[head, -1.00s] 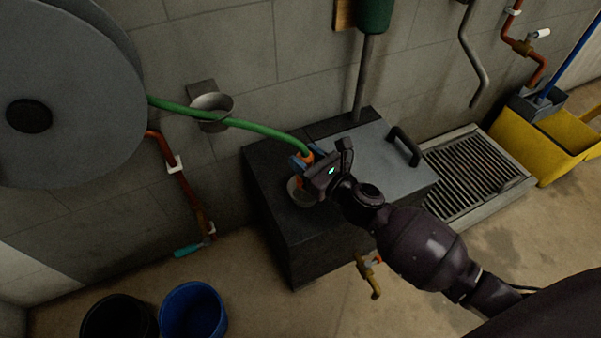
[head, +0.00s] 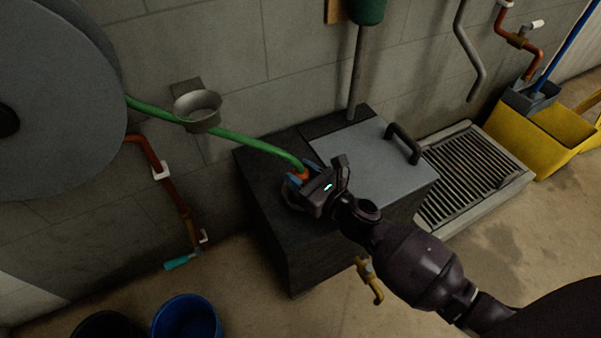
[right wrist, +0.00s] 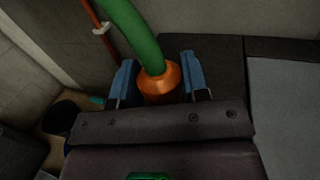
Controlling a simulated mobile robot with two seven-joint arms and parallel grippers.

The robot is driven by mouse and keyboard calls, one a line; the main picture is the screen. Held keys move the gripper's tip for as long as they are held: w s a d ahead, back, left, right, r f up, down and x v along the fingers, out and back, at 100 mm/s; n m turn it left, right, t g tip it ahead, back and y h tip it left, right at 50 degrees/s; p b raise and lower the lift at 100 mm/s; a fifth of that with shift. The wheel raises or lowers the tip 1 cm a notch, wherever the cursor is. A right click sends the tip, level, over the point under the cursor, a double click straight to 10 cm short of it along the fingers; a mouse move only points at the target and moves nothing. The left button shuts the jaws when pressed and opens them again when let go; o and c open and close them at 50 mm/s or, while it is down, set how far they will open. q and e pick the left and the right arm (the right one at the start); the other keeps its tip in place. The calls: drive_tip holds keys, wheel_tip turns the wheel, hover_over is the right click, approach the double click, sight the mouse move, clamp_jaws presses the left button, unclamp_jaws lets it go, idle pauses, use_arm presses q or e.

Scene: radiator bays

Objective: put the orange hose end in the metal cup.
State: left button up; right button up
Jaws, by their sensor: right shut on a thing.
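My right gripper (head: 301,175) is shut on the orange hose end (head: 303,174), over the left part of the dark box top. In the right wrist view the orange hose end (right wrist: 160,84) sits between the two blue fingers (right wrist: 160,80), with the green hose (right wrist: 137,35) rising from it. Another grey metal cup (head: 198,108) is fixed to the wall, near the green hose (head: 250,142). My left gripper is not in view.
A dark box (head: 265,205) with a grey lid (head: 370,170) and black handle stands by the wall. A hose reel (head: 60,90) is at left, a blue bucket (head: 187,318) at lower left. A floor grate (head: 470,175) and yellow mop bucket (head: 545,140) are at right.

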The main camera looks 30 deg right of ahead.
drive_tip(key=o, duration=1)
drive_tip(key=shift+f, duration=0.1)
drive_tip(key=shift+o, duration=0.2)
drive_tip(key=shift+r, duration=0.3)
use_arm(q)
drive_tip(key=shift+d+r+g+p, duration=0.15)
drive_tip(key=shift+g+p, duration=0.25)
drive_tip(key=shift+p, duration=0.5)
use_arm(e)
drive_tip(key=v, duration=1.2)
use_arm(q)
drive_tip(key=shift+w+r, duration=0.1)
use_arm(e)
drive_tip(key=shift+s, duration=0.1)
